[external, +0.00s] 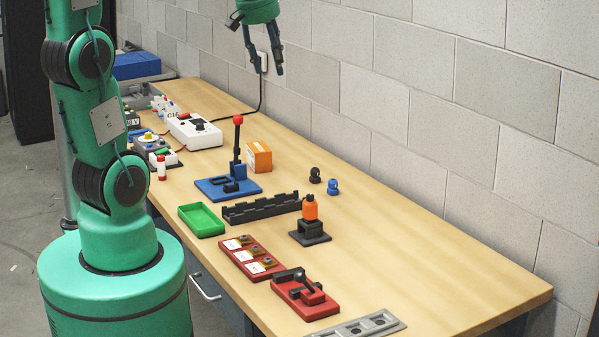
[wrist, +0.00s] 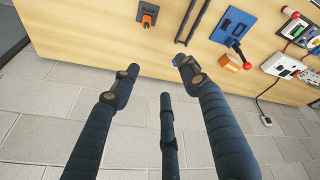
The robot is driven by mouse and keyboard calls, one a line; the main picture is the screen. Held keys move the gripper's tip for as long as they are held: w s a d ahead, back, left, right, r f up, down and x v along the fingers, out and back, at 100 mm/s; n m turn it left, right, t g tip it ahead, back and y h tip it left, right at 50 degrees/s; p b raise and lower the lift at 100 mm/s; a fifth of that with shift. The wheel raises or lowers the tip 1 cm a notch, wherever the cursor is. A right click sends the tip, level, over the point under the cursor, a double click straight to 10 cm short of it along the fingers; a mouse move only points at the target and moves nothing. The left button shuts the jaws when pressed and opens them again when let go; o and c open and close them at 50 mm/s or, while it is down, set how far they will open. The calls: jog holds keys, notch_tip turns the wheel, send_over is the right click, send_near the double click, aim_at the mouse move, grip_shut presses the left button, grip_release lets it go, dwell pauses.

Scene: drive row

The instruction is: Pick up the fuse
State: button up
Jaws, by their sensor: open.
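No part is clearly labelled as the fuse. A small upright cylinder, white with red ends (external: 162,169), may be it; it stands on the left front part of the bench, beside the grey and white devices. A small red and white piece (wrist: 290,12) near the top right of the wrist view looks like the same part. My gripper (external: 268,71) is open and empty, high above the bench's back edge near the wall. Its spread fingers (wrist: 158,68) show in the wrist view, far from the cylinder, with nothing between them.
The block wall is close behind.

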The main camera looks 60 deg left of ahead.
jog(key=w+a+f+n+g+p, duration=0.1)
jog(key=w+a+f+n, duration=0.15)
jog(key=a, duration=0.55)
jog(key=w+a+f+n+p, duration=0.15)
jog(key=a+n, duration=0.25)
jog(key=a, duration=0.4)
jog(key=n+g+h+p, duration=0.15)
jog(key=n+p, duration=0.45)
jog(key=n, duration=1.1)
send_over(161, 156)
notch_tip(161, 156, down, 26)
jog(key=shift+f+g, duration=0.1)
jog(key=shift+g, duration=0.35)
jog(key=shift+f, duration=0.1)
jog(key=shift+f, duration=4.2)
jog(key=shift+f, duration=0.1)
jog(key=shift+a+f+p, duration=0.1)
jog(key=shift+f+p, duration=0.5)
jog(key=shift+f, duration=1.9)
